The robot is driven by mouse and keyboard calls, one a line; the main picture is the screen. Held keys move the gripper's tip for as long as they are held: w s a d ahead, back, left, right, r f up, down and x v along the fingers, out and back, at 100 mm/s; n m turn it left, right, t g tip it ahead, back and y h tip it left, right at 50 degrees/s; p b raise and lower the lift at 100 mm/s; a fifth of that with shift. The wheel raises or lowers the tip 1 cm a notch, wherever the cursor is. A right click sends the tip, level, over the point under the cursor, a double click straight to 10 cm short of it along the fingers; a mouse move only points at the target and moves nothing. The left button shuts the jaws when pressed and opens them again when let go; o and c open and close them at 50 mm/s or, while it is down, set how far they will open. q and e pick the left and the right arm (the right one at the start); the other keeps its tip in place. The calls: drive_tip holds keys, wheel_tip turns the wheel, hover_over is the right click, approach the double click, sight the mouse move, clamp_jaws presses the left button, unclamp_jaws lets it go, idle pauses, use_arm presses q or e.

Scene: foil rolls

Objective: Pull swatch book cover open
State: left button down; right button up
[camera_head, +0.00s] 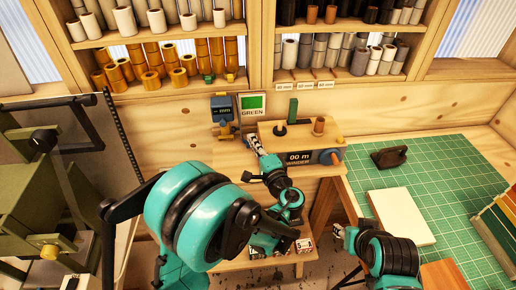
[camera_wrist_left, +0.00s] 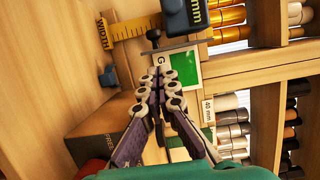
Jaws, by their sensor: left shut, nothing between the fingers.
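A flat cream block (camera_head: 402,217), which looks like a closed book, lies on the green cutting mat (camera_head: 450,172) at the right. Striped coloured strips (camera_head: 500,222) stand at the far right edge; I cannot tell which of the two is the swatch book. My left gripper (camera_head: 251,137) is shut and empty in front of the winder, far left of the cream block. In the left wrist view its fingertips (camera_wrist_left: 160,76) meet near the green label. My right gripper (camera_head: 339,231) is left of the cream block, apart from it; its fingers are too small to judge.
The winder (camera_head: 298,157) and a green "GREEN" sign (camera_head: 253,103) stand behind my left gripper. A dark small stand (camera_head: 389,157) sits on the mat behind the cream block. Shelves of foil rolls (camera_head: 170,62) line the back.

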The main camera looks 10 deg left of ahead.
use_arm(q)
drive_tip(key=shift+x, duration=2.2)
use_arm(e)
drive_tip(key=shift+f, duration=0.2)
use_arm(q)
drive_tip(key=shift+a, duration=0.1)
